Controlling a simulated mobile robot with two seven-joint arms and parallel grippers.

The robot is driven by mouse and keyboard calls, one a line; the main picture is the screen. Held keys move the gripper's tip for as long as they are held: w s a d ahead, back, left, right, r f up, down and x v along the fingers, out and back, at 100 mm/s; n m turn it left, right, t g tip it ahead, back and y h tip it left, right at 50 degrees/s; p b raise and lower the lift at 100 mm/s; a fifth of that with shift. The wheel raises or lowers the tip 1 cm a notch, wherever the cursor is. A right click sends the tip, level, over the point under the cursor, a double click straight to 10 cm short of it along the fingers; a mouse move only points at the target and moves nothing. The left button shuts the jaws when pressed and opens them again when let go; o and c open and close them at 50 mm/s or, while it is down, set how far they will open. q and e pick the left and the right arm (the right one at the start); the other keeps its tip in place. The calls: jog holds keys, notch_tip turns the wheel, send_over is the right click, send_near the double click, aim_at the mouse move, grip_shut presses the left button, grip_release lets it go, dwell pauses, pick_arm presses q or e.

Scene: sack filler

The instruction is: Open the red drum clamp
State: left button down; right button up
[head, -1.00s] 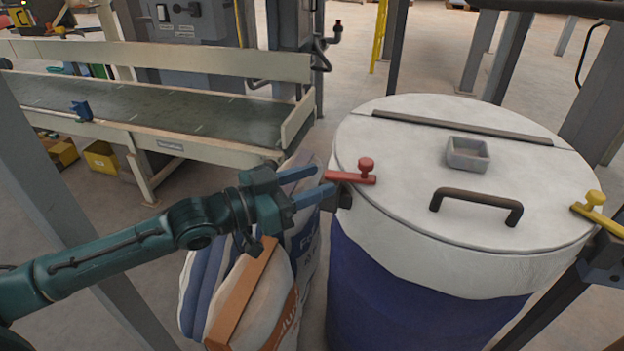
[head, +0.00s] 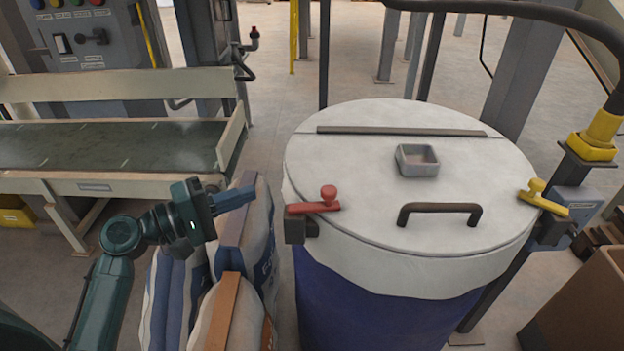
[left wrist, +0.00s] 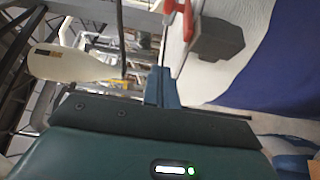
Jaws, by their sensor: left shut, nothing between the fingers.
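The red drum clamp (head: 314,208) sits at the left rim of the white drum lid (head: 370,215). Its red lever lies across the rim, with the round knob over the lid, above a dark bracket (head: 297,229). The clamp also shows, partly cut off, in the left wrist view (left wrist: 180,22). My left gripper (head: 252,191) is shut and empty, left of the clamp and apart from it. Its closed fingers (left wrist: 162,74) point toward the clamp side. My right gripper is not in view.
A yellow clamp (head: 545,200) sits at the lid's right rim. The lid bears a dark handle (head: 440,209) and a small grey box (head: 417,160). Filled sacks (head: 240,250) stand left of the drum, below my gripper. A conveyor (head: 110,150) is behind at left.

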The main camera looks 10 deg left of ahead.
pick_arm(q)
jog(key=w+d+p, duration=0.1)
jog(key=d, duration=0.2)
jog(key=w+d+p, duration=0.1)
jog(key=w+d, duration=0.1)
jog(key=d, duration=0.1)
jog(key=w+d+p, duration=0.1)
jog(key=d, duration=0.3)
jog(key=shift+w+d, duration=0.1)
jog(key=shift+w, duration=0.2)
jog(key=shift+d, duration=0.15)
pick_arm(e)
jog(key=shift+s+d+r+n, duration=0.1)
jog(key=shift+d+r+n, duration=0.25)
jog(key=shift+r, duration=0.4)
pick_arm(q)
jog(key=shift+f+b, duration=0.1)
jog(key=shift+b, duration=0.2)
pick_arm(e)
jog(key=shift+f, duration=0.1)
pick_arm(q)
jog(key=shift+s+m+g+h, duration=0.1)
jog(key=shift+m+g+h, duration=0.2)
jog(key=shift+m, duration=0.1)
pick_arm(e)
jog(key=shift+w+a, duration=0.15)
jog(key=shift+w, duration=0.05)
